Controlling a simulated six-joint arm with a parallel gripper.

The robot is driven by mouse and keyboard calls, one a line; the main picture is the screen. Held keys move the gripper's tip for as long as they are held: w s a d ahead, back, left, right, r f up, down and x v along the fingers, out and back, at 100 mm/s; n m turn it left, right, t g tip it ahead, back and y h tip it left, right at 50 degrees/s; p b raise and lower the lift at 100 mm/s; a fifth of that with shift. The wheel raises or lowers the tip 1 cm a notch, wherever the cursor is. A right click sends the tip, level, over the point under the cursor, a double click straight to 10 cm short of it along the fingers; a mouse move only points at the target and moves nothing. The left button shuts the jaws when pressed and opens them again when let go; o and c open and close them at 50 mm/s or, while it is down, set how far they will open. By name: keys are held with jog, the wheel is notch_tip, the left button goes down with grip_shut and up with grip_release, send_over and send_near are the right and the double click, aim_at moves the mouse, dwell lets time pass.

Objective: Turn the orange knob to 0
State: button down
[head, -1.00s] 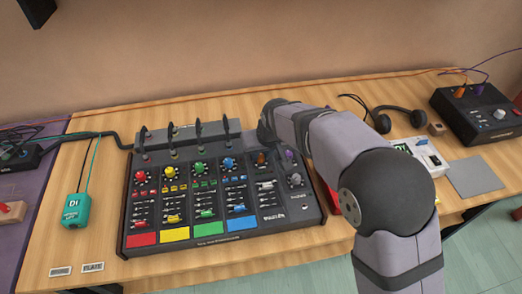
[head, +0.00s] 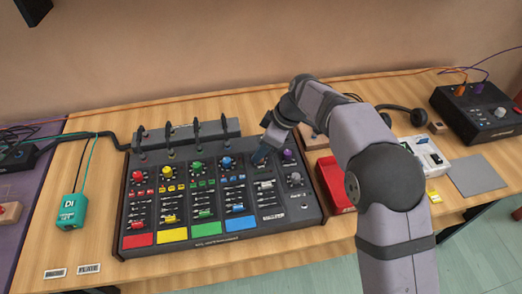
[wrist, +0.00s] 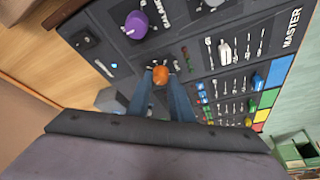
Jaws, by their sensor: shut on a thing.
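The orange knob (wrist: 160,74) is on the black mixer (head: 313,212), in the wrist view between the two blue fingertips. My gripper (wrist: 161,82) is shut on it, one finger on each side. In the head view my gripper (head: 258,160) reaches down onto the upper right part of the mixer and hides the knob. The knob's pointer and its scale are too small to read, so its setting cannot be told.
A purple knob (wrist: 136,24) sits close beside the orange one, and a blue knob (head: 226,162) is on the other side. Upright cable plugs (head: 197,127) stand along the mixer's back. A red tray (head: 333,184) lies to the right.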

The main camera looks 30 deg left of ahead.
jog(key=n+p, duration=0.1)
jog(key=n, duration=0.1)
jog(key=n+g+h+p, duration=0.1)
jog(key=n+p, duration=0.1)
jog(key=shift+w+r+g, duration=0.1)
jog(key=shift+r+g, duration=0.1)
jog(key=shift+g, duration=0.1)
jog(key=n+p, duration=0.3)
jog(key=shift+a+f+g+h, duration=0.1)
jog(key=shift+f+g+h, duration=0.05)
jog(key=shift+g+h, duration=0.25)
jog(key=shift+f+n+p, duration=0.1)
jog(key=shift+n+p, duration=0.2)
jog(key=shift+n, duration=0.1)
jog(key=c, duration=1.6)
grip_release()
jog(key=shift+w, duration=0.1)
